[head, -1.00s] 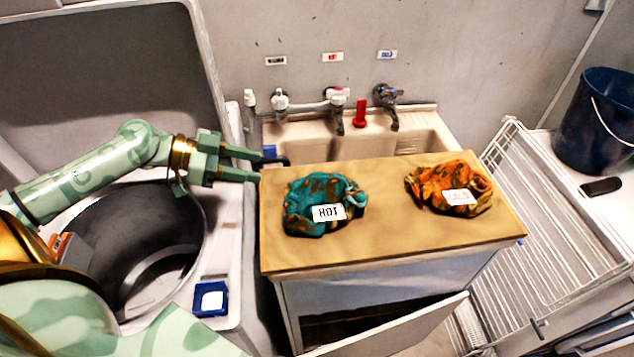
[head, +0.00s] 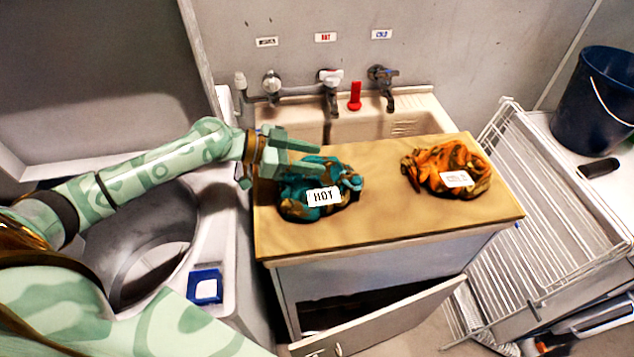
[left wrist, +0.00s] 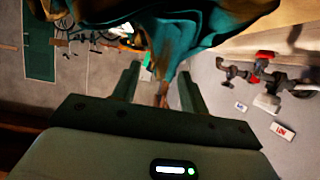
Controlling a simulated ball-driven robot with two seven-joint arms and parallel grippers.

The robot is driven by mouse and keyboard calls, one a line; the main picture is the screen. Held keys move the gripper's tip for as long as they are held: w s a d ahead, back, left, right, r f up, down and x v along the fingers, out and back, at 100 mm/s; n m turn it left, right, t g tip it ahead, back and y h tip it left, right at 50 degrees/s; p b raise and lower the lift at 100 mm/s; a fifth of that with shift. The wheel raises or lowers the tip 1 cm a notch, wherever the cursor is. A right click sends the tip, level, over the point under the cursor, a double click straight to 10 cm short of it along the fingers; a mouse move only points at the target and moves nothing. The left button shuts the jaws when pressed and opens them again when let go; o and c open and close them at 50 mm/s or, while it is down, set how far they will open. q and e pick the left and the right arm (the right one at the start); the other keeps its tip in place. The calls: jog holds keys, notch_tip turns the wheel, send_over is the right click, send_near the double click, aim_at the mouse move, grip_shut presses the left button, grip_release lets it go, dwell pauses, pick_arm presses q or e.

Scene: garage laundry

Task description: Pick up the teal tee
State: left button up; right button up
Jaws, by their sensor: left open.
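The teal tee (head: 330,204) lies crumpled on the left part of the wooden board (head: 390,225), with a white HOT label on it. My left gripper (head: 311,158) is open at the tee's far left side, its fingers reaching over or beside the cloth. In the left wrist view the tee (left wrist: 180,30) fills the top, just ahead of the two spread fingers (left wrist: 160,80), and some cloth hangs toward the gap between them. I cannot tell whether the fingers touch it. My right gripper is not in view.
An orange tee (head: 440,165) with a label lies on the right of the board. Behind is a sink (head: 420,122) with taps (head: 331,85) and a red object (head: 355,96). A wire rack (head: 540,220) and a blue bucket (head: 595,100) stand right. An open washer drum (head: 150,245) is left.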

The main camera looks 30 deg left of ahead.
pick_arm(q)
jog(key=shift+x, duration=0.8)
grip_shut()
